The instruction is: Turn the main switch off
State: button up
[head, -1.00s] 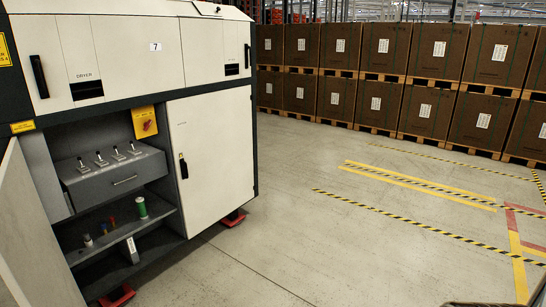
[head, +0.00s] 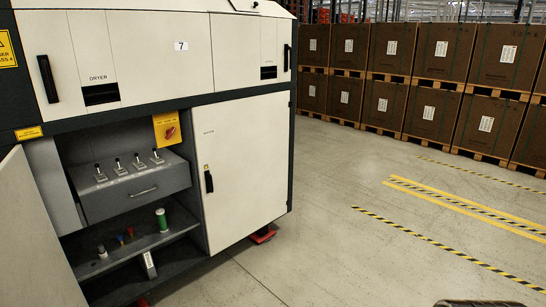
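The main switch (head: 170,132) looks like a small red rotary knob on a yellow plate (head: 160,121). It is inside the open cabinet bay of a white and dark grey machine (head: 150,60), at the upper right of the bay. The knob appears tilted, but its exact setting is too small to read. My gripper is not clearly seen. Only a dark piece shows at the bottom edge, and I cannot tell what it is.
Beside the switch is a grey panel with several toggle levers (head: 128,166) above a drawer (head: 142,192). A shelf below holds a green cylinder (head: 162,221). An open door (head: 35,240) stands at left. A closed white door (head: 240,165) is right. Clear floor (head: 350,250) lies right.

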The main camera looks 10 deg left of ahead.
aim_at(169, 132)
jog(key=u, duration=0.2)
jog(key=i, duration=0.8)
jog(key=u, duration=0.6)
jog(key=i, duration=0.75)
jog(key=u, duration=0.6)
jog(key=i, duration=0.7)
jog(key=u, duration=0.65)
jog(key=i, duration=0.85)
jog(key=u, duration=0.25)
